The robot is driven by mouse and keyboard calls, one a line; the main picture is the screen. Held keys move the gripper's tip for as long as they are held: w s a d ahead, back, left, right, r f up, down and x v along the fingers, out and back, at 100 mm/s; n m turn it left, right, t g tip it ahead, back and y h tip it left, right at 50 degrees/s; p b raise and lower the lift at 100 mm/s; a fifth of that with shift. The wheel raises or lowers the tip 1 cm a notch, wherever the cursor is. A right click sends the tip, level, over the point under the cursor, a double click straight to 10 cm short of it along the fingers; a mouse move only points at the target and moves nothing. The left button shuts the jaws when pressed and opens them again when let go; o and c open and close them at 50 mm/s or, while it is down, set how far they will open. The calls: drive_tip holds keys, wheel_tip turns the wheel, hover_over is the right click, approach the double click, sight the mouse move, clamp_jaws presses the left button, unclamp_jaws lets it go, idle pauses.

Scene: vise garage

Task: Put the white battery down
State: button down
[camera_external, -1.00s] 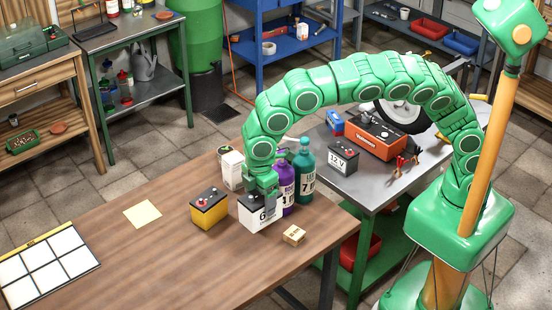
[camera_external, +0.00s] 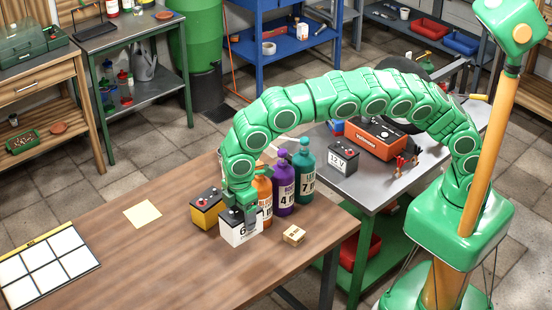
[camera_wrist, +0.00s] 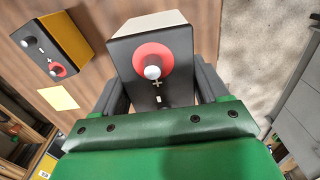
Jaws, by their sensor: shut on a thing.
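The white battery (camera_external: 240,234) has a dark top and is in my gripper (camera_external: 239,208) over the wooden table. I cannot tell whether its base touches the tabletop. In the wrist view the white battery (camera_wrist: 165,50) sits between the two grey fingers of my gripper (camera_wrist: 160,88), its red-ringed terminal facing the camera. My gripper is shut on it from above. A yellow battery (camera_external: 207,212) stands close by on its left; it also shows in the wrist view (camera_wrist: 72,35).
Orange (camera_external: 263,190), purple (camera_external: 283,188) and teal (camera_external: 304,172) bottles stand just behind and right of the white battery. The wooden table (camera_external: 165,262) is clear at front left, with a yellow note (camera_external: 143,213) and a white grid (camera_external: 45,268).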

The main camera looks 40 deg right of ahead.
sight(227, 213)
drive_tip(key=shift+w+a+f, duration=0.3)
drive_tip(key=shift+a, duration=0.25)
drive_tip(key=shift+w+a+f, duration=0.3)
drive_tip(key=shift+w+a, duration=0.05)
drive_tip(key=shift+a, duration=0.2)
drive_tip(key=shift+w+a+f, duration=0.3)
drive_tip(key=shift+a, duration=0.25)
drive_tip(key=w+a+f, duration=0.2)
drive_tip(key=a+f, duration=0.1)
drive_tip(key=f, duration=0.2)
drive_tip(key=shift+a, duration=0.4)
drive_tip(key=shift+w+a+f, duration=0.1)
drive_tip(key=shift+a+f, duration=0.05)
drive_tip(key=shift+f, duration=0.05)
drive_tip(key=shift+w+a+f, duration=0.1)
drive_tip(key=shift+f, duration=1.55)
drive_tip(key=shift+f, duration=0.15)
unclamp_jaws()
